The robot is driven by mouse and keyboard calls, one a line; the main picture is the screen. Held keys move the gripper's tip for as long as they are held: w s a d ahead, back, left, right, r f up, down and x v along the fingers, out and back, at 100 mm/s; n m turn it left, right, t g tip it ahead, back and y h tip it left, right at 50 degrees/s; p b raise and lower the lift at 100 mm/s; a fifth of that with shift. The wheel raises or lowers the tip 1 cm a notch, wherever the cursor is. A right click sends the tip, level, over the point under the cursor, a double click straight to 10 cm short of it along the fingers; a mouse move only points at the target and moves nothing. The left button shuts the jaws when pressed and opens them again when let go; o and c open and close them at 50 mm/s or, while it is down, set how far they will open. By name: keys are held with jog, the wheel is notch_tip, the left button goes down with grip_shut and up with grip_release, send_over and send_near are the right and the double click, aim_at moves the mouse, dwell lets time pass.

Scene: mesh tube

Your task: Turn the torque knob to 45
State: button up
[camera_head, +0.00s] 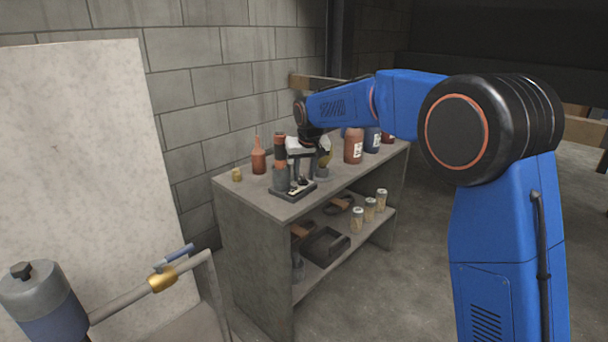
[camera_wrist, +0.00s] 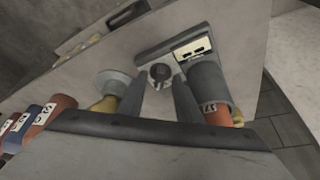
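The torque knob (camera_wrist: 160,72) is a small round dark knob on a grey base, seen in the wrist view. Beside it on the same base is a pale panel (camera_wrist: 193,47) with dark display marks, too small to read. My gripper (camera_wrist: 165,84) points down at the knob, its two grey fingers apart on either side of it. I cannot tell whether they touch it. In the head view, my gripper (camera_head: 301,178) is over the dark device base (camera_head: 299,193) on the shelf top, and the knob is hidden.
An orange-and-grey cylinder (camera_wrist: 212,90) stands close right of my fingers; a grey funnel-like piece (camera_wrist: 116,82) is close left. Bottles (camera_head: 353,146) stand on the shelf unit (camera_head: 250,205). A brown bottle (camera_head: 258,158) is at left. The shelf's front left top is clear.

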jog(key=v, duration=1.7)
jog(key=shift+r, duration=0.1)
